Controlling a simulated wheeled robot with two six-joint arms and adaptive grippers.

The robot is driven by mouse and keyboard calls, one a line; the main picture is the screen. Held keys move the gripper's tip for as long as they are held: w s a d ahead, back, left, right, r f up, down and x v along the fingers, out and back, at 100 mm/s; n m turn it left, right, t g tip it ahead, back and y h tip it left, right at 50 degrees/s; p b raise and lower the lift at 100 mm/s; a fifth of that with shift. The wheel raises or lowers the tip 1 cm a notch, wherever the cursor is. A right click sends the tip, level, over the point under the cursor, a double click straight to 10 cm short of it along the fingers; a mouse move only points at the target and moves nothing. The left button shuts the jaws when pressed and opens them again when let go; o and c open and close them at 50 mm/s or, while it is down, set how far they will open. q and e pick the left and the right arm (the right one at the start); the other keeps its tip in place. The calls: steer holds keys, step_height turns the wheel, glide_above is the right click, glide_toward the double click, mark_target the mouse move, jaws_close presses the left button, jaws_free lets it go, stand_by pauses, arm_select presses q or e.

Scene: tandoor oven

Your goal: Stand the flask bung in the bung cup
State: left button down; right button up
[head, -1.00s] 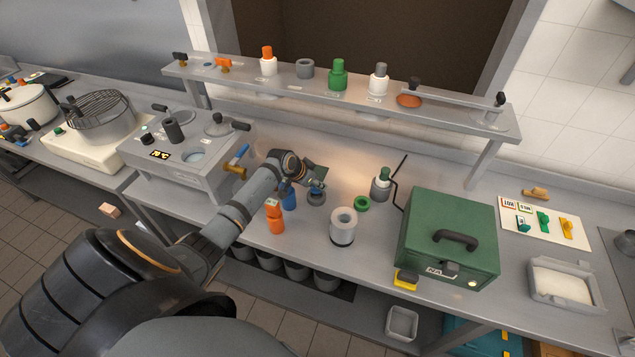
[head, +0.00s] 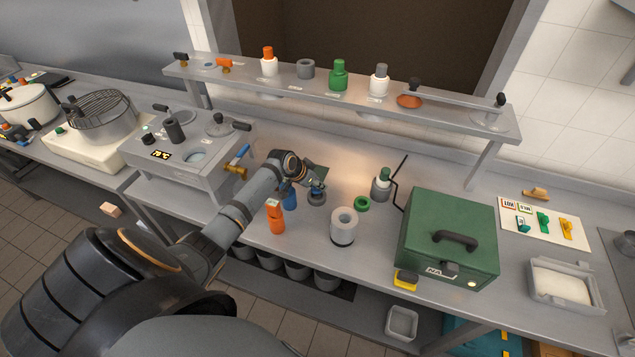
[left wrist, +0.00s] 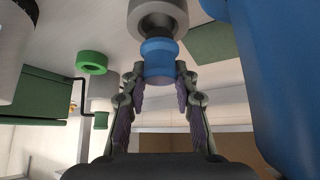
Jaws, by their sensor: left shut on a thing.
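The flask bung is a small blue waisted plug, seen in the left wrist view (left wrist: 158,62) between the fingertips of my left gripper (left wrist: 160,80). The left gripper (head: 318,187) is shut on it and hangs over the back middle of the bench. The bung cup, a small grey round holder with a dark opening (left wrist: 160,17), is right at the bung's far end; it also shows in the head view (head: 317,200), just under the gripper. The bung's end overlaps the cup's mouth; I cannot tell whether it is inside. My right gripper is not in view.
A blue bottle (head: 289,200) stands close left of the cup, with an orange bottle (head: 276,219) in front. A green ring (head: 362,204), a white-grey cylinder (head: 343,228) and a green box (head: 449,240) are to the right. A shelf (head: 340,100) runs behind.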

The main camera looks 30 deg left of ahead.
arm_select(q)
steer(key=shift+f+b, duration=0.8)
steer(key=shift+f, duration=0.25)
steer(key=shift+r+p, duration=1)
steer(key=shift+r, duration=0.05)
steer(key=shift+d+p, duration=0.1)
steer(key=shift+p, duration=0.25)
stand_by(0.8)
steer(key=shift+f, duration=0.2)
steer(key=shift+f+b, duration=0.3)
steer(key=shift+b, duration=0.1)
steer(key=shift+s+f+b, duration=0.1)
steer(key=shift+f+b, duration=0.35)
steer(key=shift+f, duration=0.1)
steer(key=shift+r, duration=0.15)
